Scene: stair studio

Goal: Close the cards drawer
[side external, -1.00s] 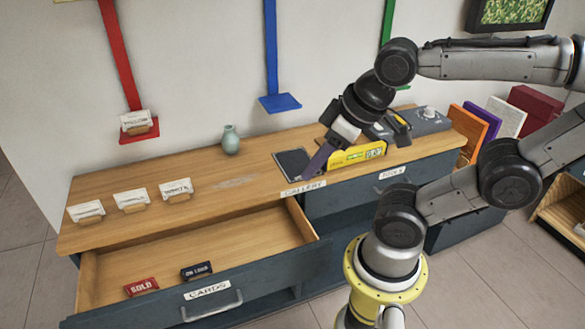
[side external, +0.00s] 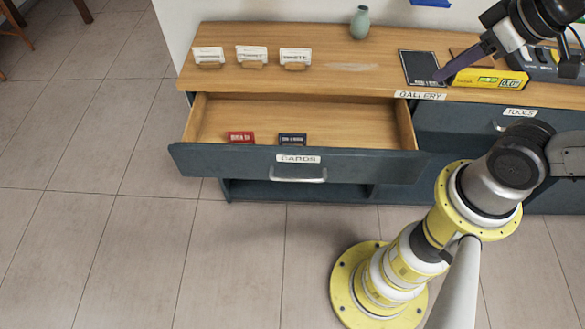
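The cards drawer (side external: 236,163), dark blue-grey with a wooden inside, is pulled well out at the left of the counter. Its front has a CARDS label and a silver handle (side external: 299,175). A red card (side external: 241,137) and a dark card (side external: 292,139) lie inside near the front. My gripper (side external: 441,76), with a purple finger showing, is over the counter top by the dark panel, right of and behind the drawer. It is apart from the drawer and its handle. The fingers overlap in this view, so the gap between them is hidden.
Several white cards in wooden holders, including one (side external: 295,58), stand on the counter (side external: 260,80). A green vase (side external: 360,22), a dark panel (side external: 420,67) and a yellow level (side external: 488,80) are also there. The tools drawer (side external: 460,140) is shut.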

